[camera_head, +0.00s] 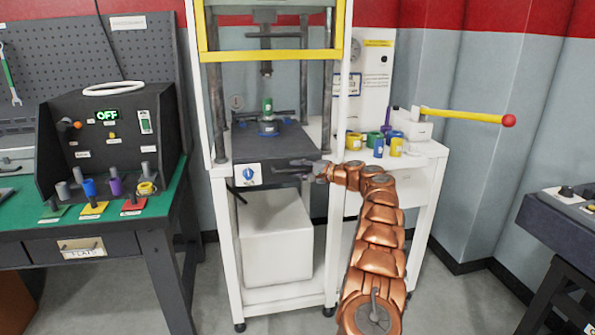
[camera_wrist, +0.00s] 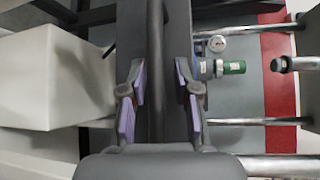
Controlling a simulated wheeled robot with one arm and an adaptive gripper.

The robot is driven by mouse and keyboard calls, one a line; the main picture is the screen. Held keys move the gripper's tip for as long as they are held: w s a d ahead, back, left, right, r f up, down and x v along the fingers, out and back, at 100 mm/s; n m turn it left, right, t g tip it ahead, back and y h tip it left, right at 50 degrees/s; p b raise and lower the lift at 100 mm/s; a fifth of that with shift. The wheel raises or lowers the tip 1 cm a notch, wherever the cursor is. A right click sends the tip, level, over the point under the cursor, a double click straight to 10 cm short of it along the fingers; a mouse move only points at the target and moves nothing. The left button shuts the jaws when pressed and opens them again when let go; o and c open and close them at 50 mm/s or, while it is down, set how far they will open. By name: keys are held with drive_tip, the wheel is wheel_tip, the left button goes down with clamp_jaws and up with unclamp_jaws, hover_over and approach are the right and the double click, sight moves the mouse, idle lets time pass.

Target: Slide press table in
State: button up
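The press table (camera_head: 290,142) is a dark plate inside the white press frame (camera_head: 220,200), with a dark front edge. A green piece on a blue base (camera_head: 267,118) stands on it; a green cylinder also shows in the wrist view (camera_wrist: 232,67). My gripper (camera_head: 290,167) is at the table's front edge, right of a white label with a blue knob (camera_head: 248,174). In the wrist view, its purple-padded fingers (camera_wrist: 160,98) are open on either side of a dark bar (camera_wrist: 155,45), with visible gaps. The bar seems to be the table's front handle.
A yellow guard bar (camera_head: 270,56) crosses the press front above. A white box (camera_head: 275,245) sits below. On the right are colored cups (camera_head: 397,147) and a yellow lever with a red end (camera_head: 465,116). A control bench (camera_head: 110,215) stands left.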

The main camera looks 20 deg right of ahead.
drive_tip(key=shift+o, duration=0.4)
drive_tip(key=shift+f, duration=0.1)
drive_tip(key=shift+s, duration=0.1)
drive_tip(key=v, duration=1.2)
drive_tip(key=shift+c, duration=0.3)
idle(1.6)
